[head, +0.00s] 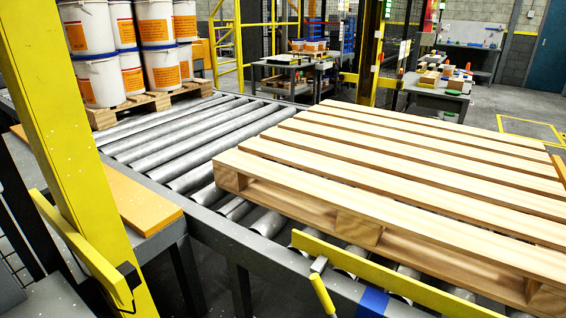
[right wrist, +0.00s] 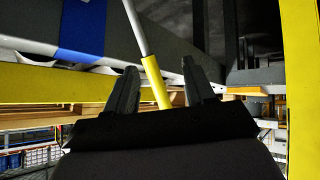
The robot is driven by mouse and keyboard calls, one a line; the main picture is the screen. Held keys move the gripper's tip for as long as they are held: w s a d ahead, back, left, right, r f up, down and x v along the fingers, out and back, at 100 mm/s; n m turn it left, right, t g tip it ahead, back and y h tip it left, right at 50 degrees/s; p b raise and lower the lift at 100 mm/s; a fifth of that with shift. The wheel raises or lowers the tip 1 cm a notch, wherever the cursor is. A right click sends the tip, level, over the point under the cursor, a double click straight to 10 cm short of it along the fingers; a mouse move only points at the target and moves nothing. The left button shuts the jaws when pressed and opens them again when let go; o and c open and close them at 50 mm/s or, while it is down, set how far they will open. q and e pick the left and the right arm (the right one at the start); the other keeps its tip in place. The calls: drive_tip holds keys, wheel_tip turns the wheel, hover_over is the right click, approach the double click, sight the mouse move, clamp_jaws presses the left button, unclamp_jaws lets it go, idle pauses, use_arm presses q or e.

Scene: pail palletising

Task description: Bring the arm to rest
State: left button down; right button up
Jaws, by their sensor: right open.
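My right gripper (right wrist: 158,78) is open in the right wrist view, its two dark fingers apart. A lever with a yellow grip (right wrist: 155,82) shows between the fingers in the picture, and I see no finger pressed on it. How far it is from the fingers I cannot tell. In the head view the same lever's yellow grip (head: 323,294) is at the bottom, by a yellow bar (head: 400,281) along the conveyor's front edge. Neither gripper shows in the head view; my left gripper is out of sight.
An empty wooden pallet (head: 390,172) lies on the roller conveyor (head: 180,135). White pails (head: 100,82) with orange labels stand stacked on another pallet (head: 128,107) at the back left. A yellow post (head: 85,150) rises at the left. Workbenches (head: 440,98) stand behind.

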drive_tip(key=s+d+r+m+p, duration=0.1)
drive_tip(key=s+d+r, duration=0.1)
drive_tip(key=s, duration=0.7)
drive_tip(key=s+d+r+m+t+p, duration=0.1)
drive_tip(key=s+d, duration=0.4)
drive_tip(key=s, duration=0.5)
drive_tip(key=shift+r+p, duration=0.8)
drive_tip(key=shift+r, duration=0.1)
